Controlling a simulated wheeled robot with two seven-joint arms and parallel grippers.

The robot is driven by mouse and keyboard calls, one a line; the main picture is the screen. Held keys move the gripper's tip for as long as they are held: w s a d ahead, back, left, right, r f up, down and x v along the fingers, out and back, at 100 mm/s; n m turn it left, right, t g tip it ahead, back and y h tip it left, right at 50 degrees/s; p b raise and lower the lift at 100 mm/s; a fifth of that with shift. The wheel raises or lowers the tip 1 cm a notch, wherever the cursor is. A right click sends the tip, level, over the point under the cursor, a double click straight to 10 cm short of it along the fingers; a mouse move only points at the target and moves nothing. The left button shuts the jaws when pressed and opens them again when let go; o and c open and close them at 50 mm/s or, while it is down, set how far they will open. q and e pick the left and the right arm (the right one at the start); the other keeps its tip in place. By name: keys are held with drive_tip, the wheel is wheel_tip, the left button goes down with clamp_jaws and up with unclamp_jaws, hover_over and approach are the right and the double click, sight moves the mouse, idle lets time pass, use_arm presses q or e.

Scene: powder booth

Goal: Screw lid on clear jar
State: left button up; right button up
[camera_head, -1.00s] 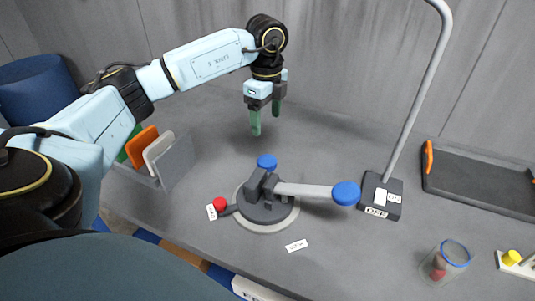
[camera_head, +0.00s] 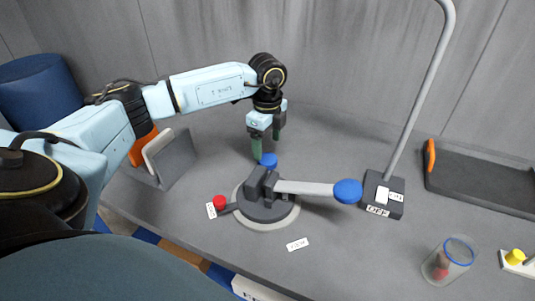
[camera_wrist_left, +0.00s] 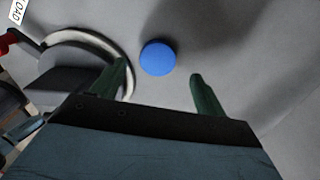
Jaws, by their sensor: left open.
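A blue round lid (camera_head: 268,159) sits behind the round clamp device in the head view. It also shows in the left wrist view as a plain blue disc (camera_wrist_left: 157,57). My left gripper (camera_head: 266,148) is open and points down just above and behind the lid. In the wrist view the lid appears between the two green fingers with space on both sides, and no contact shows. The clear jar (camera_head: 448,263) stands upright at the front right, with a blue rim and something reddish inside. My right gripper is not in view.
A grey clamp device (camera_head: 268,207) with a blue-knobbed lever and a red knob stands mid-table. A lamp-like pole rises from a dark base (camera_head: 383,194). A dark tray (camera_head: 490,185) lies at right, a panel rack (camera_head: 175,160) at left.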

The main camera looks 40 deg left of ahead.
sight(267, 158)
use_arm(q)
wheel_tip(267, 158, down, 5)
drive_tip(key=shift+s+r, duration=0.1)
drive_tip(key=shift+s, duration=0.05)
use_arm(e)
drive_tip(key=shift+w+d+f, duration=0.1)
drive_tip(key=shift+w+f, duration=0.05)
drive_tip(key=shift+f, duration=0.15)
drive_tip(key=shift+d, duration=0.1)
use_arm(q)
drive_tip(key=c, duration=1.1)
drive_tip(key=shift+r, duration=0.1)
wheel_tip(267, 158, up, 10)
drive_tip(key=shift+p, duration=0.4)
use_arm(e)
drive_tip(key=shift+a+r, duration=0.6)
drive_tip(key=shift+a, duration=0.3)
